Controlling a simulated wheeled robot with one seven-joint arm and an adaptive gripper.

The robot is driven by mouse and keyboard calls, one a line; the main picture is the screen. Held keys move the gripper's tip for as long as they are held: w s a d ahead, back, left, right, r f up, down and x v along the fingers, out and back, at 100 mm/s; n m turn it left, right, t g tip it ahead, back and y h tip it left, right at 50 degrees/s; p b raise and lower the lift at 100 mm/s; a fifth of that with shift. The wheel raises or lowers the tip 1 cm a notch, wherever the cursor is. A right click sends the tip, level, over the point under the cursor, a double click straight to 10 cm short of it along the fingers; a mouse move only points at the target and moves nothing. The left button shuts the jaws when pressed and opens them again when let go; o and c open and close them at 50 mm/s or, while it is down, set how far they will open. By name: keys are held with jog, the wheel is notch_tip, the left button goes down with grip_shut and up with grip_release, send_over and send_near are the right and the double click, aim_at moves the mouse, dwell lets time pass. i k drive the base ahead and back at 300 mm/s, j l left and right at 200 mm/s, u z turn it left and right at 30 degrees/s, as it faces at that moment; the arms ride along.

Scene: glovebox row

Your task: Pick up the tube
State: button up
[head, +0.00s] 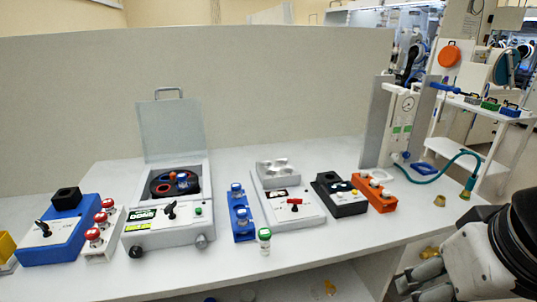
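A small clear tube with a green cap (264,241) stands upright on the white worktop near its front edge, apart from the racks. Other capped tubes are in view: blue-capped ones in a blue rack (243,226), red-capped ones in a white rack (104,240), and a blue-capped one (180,183) in the open-lidded centrifuge (168,228). My gripper (409,289) is at the lower right, in front of and beyond the bench's right end, far from the green-capped tube. I see no tube at its fingers. Its finger opening is not clear from this angle.
A mixer-like device with a red lever (290,210), a black block (335,198) and an orange rack (374,192) stand right of the blue rack. A blue device (62,240) is at left. A tall partition closes the back.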

aim_at(182, 178)
jog(key=i+j+u, duration=0.3)
jog(key=i+j, duration=0.15)
jog(key=i+j+u, duration=0.6)
jog(key=i, duration=0.4)
